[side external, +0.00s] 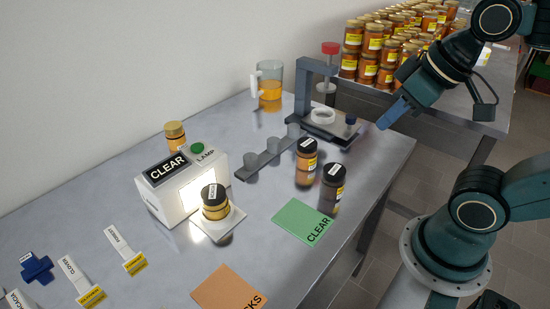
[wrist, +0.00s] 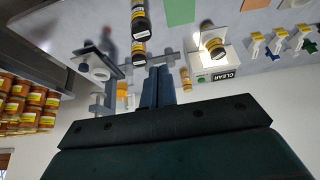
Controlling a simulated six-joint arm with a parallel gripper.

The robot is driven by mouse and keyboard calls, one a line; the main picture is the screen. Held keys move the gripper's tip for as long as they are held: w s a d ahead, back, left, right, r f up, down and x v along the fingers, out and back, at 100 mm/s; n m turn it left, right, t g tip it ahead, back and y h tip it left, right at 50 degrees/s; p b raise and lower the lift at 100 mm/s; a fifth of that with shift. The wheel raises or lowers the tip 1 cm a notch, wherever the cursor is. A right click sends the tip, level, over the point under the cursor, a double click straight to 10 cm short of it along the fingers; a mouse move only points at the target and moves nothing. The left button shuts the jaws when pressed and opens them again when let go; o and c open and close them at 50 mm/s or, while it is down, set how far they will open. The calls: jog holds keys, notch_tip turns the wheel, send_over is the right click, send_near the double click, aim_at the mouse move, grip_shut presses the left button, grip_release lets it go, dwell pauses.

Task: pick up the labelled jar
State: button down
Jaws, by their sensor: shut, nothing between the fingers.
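A small jar (side external: 214,204) with a labelled dark lid stands upright on a white pad before the lit lamp box (side external: 160,197); it also shows in the wrist view (wrist: 215,46). Two dark-lidded jars, one amber (side external: 306,168) and one darker (side external: 332,192), stand at the table's middle right; yellowish labels show on them in the wrist view (wrist: 139,48). I cannot tell which jar the task means. My gripper (side external: 384,124), with blue fingers together (wrist: 158,72), is shut and empty, above the right table edge near the stand, apart from every jar.
A gold-lidded jar (side external: 175,134) is behind the lamp box, a pitcher (side external: 269,82) at the back. Green (side external: 300,220) and orange (side external: 228,290) mats lie in front. Many jars (side external: 374,50) fill another table.

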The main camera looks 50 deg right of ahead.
dwell(0.3)
jog(key=c, duration=0.8)
grip_release()
jog(key=shift+w, duration=0.1)
jog(key=w+a+f+n+y, duration=0.2)
jog(key=w+a+n, duration=0.35)
jog(key=w, duration=0.65)
jog(key=n+g+y, duration=0.1)
jog(key=n+y, duration=0.2)
jog(key=n, duration=0.1)
send_near(216, 192)
jog(key=v, duration=0.2)
jog(key=shift+s+a+r+m, duration=0.1)
jog(key=shift+s+r+m, duration=0.05)
jog(key=shift+r+m, duration=0.15)
jog(key=shift+f, duration=0.1)
jog(key=shift+x, duration=4.2)
